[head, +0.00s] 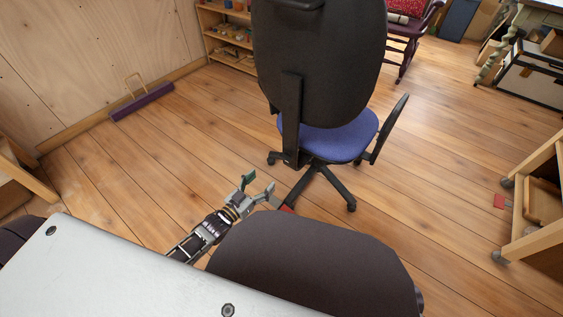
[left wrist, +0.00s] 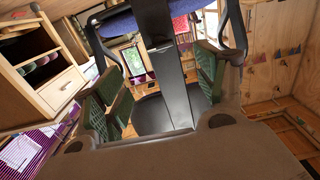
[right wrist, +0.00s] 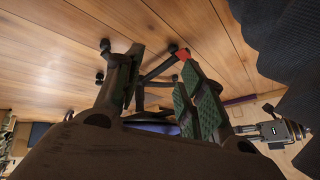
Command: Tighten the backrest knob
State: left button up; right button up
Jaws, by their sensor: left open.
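The office chair has a black backrest (head: 318,55), a blue seat (head: 330,138) and a black upright support bar (head: 291,115); its back faces me. I cannot make out a backrest knob in any view. My left gripper (head: 260,186) is open and empty, low behind the chair. In the left wrist view the support bar (left wrist: 163,65) shows between the left fingers, beyond them. My right gripper (right wrist: 160,88) is open and empty in its wrist view, with the chair's wheeled base beyond its fingers. In the head view it is mostly hidden; a small red piece shows.
A purple bar with a handle (head: 141,101) lies by the plywood wall. A low shelf (head: 228,55) stands behind the chair. A wooden cart (head: 535,205) is at right. The plank floor left of the chair is free.

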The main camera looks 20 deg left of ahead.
aim_at(283, 159)
pick_arm(q)
jog(key=shift+b+x, duration=1.75)
jog(key=shift+x, duration=3.15)
jog(key=shift+b+x, duration=0.55)
jog(key=shift+x, duration=0.85)
pick_arm(e)
jog(key=shift+t+y, duration=0.5)
jog(key=f, duration=0.3)
jog(key=a+f, duration=0.1)
jog(key=f, duration=0.1)
jog(key=shift+w+f, duration=0.2)
jog(key=shift+w, duration=0.15)
pick_arm(q)
jog(key=shift+c, duration=0.3)
pick_arm(e)
jog(key=shift+s+f, duration=0.1)
jog(key=shift+s, duration=0.05)
pick_arm(q)
jog(key=c, duration=1)
pick_arm(e)
jog(key=shift+s, duration=0.2)
